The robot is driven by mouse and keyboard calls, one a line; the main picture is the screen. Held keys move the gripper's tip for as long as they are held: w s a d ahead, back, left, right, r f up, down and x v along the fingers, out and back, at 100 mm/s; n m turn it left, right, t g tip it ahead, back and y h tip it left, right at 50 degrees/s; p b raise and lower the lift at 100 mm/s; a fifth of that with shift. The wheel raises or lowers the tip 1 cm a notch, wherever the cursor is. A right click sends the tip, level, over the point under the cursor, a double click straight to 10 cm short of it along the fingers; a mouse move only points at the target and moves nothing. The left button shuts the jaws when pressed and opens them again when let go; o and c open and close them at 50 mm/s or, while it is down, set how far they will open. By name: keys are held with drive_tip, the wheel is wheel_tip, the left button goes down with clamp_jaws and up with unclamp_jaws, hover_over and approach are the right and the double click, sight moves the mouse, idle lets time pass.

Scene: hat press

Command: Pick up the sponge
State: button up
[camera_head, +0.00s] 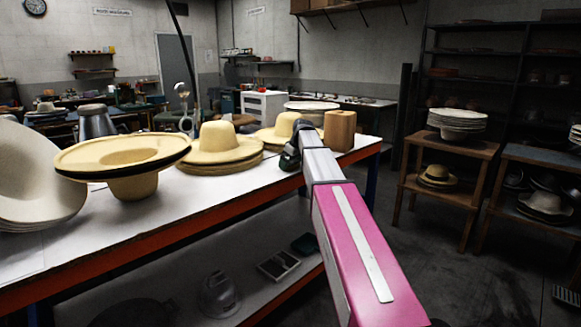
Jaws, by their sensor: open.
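My pink and grey arm reaches from the bottom right up to the white-topped table (106,235). My gripper (289,160) is the small dark part at the far end of the arm, at the table's front edge, beside the straw hats. It is open; its fingers are small and partly covered by the arm. I cannot make out a sponge with certainty. A tan-brown upright block (340,131) stands on the table just right of the arm's end, apart from the gripper; I cannot tell its material. Anything directly behind the arm's end is hidden.
On the table are a stack of pale hats (38,178), an upturned straw hat (132,182), a wide-brimmed hat stack (219,149) and another straw hat (273,133). A wooden stand (447,149) with hats is at right. Dark floor lies clear between table and stand.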

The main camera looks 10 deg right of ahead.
drive_tip(key=c, duration=0.6)
drive_tip(key=shift+r, duration=0.55)
wheel_tip(320, 180, up, 3)
drive_tip(key=shift+f, duration=0.15)
drive_tip(key=s+a+r, duration=0.2)
drive_tip(key=a, duration=0.1)
drive_tip(key=s+a+r, duration=0.2)
drive_tip(key=a, duration=0.1)
drive_tip(key=s+a+r, duration=0.2)
drive_tip(key=a+r, duration=0.1)
drive_tip(key=a, duration=0.1)
drive_tip(key=shift+r, duration=0.1)
drive_tip(key=o, duration=0.3)
drive_tip(key=shift+c, duration=1.3)
